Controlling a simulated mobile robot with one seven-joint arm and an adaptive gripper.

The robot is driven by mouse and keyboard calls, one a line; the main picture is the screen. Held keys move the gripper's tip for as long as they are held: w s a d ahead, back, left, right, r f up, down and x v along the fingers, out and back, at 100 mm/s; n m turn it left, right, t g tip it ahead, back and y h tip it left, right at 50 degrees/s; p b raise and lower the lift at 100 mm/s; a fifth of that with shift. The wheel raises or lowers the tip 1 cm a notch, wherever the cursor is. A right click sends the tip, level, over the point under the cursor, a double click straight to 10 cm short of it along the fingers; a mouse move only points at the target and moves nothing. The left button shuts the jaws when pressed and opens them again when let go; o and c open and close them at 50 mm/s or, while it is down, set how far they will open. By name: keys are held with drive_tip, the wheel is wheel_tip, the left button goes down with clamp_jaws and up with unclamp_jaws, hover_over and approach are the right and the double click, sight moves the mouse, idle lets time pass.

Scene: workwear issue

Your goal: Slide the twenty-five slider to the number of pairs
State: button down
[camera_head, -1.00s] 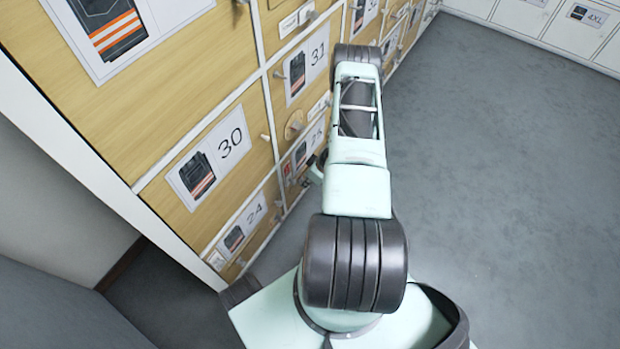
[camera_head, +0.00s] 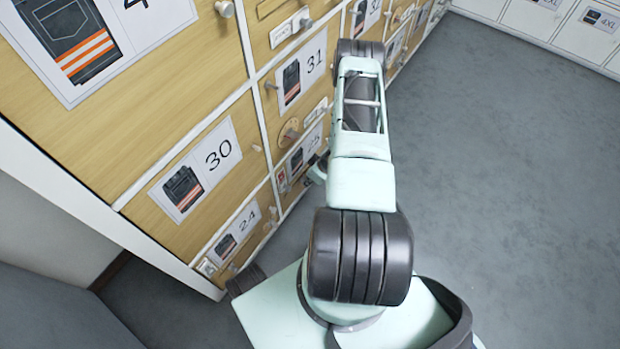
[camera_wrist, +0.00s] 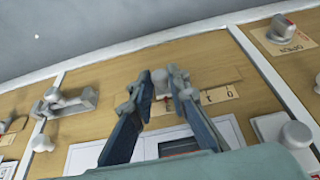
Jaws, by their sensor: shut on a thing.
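The drawer front labelled 25 (camera_head: 313,148) is on the wooden cabinet, left of my arm in the head view, and partly hidden by it. In the wrist view a small grey slider knob (camera_wrist: 160,76) stands between my fingertips, in front of a wooden strip. A pale scale with printed figures (camera_wrist: 222,94) lies beside it, partly covered by my right finger; its figures are too small to read surely. My gripper (camera_wrist: 159,84) is shut on the slider knob. In the head view my gripper is mostly hidden behind the arm.
A grey latch (camera_wrist: 68,101) is left of my fingers and a rotary knob (camera_wrist: 284,28) is at upper right. A light grey knob (camera_wrist: 294,135) is at right. Drawers 30 (camera_head: 218,153), 24 (camera_head: 246,217) and 31 (camera_head: 314,62) surround 25. The grey floor (camera_head: 500,180) at right is clear.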

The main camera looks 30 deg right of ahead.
drive_tip(key=c, duration=1.8)
unclamp_jaws()
drive_tip(key=shift+c, duration=0.2)
drive_tip(key=v, duration=1.2)
